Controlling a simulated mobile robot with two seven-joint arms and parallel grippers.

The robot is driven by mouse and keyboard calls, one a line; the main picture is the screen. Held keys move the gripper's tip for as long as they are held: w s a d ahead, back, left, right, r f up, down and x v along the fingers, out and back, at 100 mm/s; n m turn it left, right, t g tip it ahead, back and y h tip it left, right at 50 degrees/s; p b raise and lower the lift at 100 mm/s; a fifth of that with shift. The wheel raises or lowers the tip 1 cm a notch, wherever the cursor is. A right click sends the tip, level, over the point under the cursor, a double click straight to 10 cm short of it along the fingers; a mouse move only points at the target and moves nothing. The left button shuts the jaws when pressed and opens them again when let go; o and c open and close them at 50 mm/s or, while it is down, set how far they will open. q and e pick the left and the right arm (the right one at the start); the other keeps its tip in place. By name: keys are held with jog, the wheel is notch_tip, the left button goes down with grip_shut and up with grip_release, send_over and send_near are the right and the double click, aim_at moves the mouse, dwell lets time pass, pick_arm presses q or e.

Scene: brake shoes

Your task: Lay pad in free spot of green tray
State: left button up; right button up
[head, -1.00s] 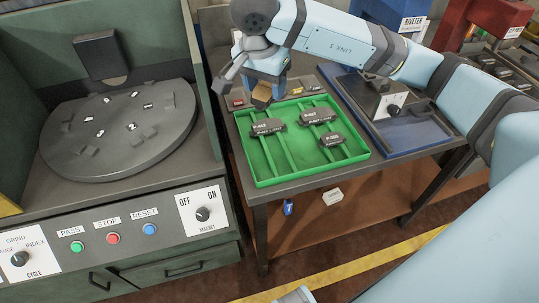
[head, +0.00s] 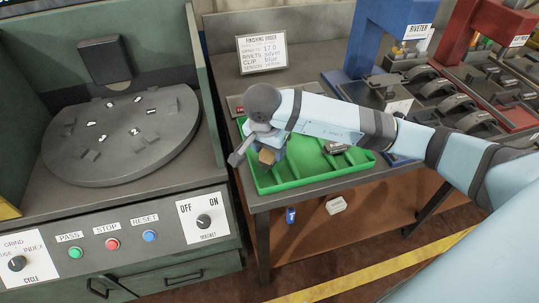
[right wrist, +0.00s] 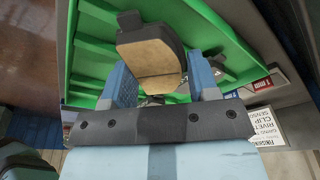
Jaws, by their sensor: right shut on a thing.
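The pad (head: 267,156), tan on one face with a dark back, is held in my right gripper (head: 268,150). In the right wrist view the pad (right wrist: 152,58) sits between the two blue fingers. The green tray (head: 312,181) lies on the table, and the gripper is over its left part. I cannot tell whether the pad touches the tray floor. One dark pad (head: 335,148) shows in the tray's right part; my right arm hides the tray's far side. My left gripper is not in view.
A sign card (head: 262,54) stands behind the tray. A blue riveter (head: 392,35) and a red machine (head: 478,45) stand at the back right. A grey round turntable (head: 120,135) is on the machine at left. A blue tray (head: 400,160) is partly hidden at right.

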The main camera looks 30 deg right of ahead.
notch_tip(320, 180, down, 3)
jog(key=shift+r, duration=0.1)
